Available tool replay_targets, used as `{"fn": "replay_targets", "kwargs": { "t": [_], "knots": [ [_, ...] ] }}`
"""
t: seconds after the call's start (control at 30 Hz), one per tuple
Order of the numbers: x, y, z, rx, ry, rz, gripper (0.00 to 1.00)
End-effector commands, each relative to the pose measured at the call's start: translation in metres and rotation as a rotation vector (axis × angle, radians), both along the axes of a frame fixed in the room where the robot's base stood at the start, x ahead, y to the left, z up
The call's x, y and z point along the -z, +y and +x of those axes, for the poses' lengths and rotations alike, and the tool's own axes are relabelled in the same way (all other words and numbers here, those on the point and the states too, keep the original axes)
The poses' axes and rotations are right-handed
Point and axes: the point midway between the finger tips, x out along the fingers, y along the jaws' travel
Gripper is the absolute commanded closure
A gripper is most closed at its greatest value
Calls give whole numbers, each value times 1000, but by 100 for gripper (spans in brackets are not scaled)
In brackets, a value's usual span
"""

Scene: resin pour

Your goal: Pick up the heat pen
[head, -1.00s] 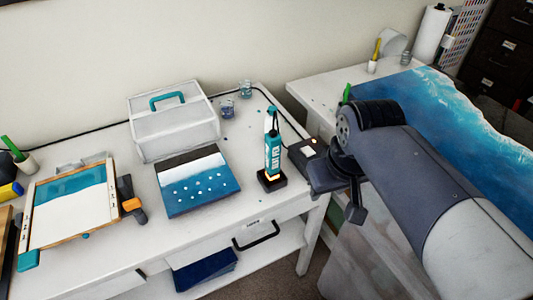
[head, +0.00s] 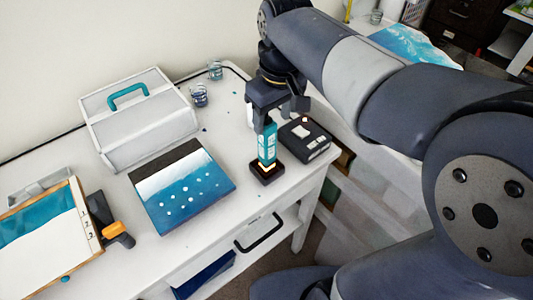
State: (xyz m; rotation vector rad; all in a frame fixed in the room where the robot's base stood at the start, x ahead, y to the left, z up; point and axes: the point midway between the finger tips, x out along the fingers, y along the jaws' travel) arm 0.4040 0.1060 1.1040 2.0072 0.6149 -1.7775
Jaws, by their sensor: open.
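The heat pen (head: 267,143) is a teal upright tool standing in a small black base (head: 267,175) near the table's right front edge. My gripper (head: 270,118) is above it, pointing down, with its fingers at the pen's upper part. The pen's top is hidden by the gripper. The jaws are open; I cannot tell whether a finger touches the pen.
A black box (head: 306,141) with a pale label stands just right of the pen. A blue-and-white painted panel (head: 182,188) lies to the left, with a white case (head: 140,125) behind it. Small glass jars (head: 199,96) stand at the back.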

Motion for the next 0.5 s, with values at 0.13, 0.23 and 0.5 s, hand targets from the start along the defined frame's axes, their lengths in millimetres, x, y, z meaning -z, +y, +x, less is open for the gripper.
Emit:
{"fn": "replay_targets", "kwargs": {
  "t": [0.13,0.23,0.5],
  "knots": [
    [18,8,2,-2,6,-2,45],
    [33,12,4,-1,4,-2,45],
    [49,13,6,0,0,0,45]
  ]
}}
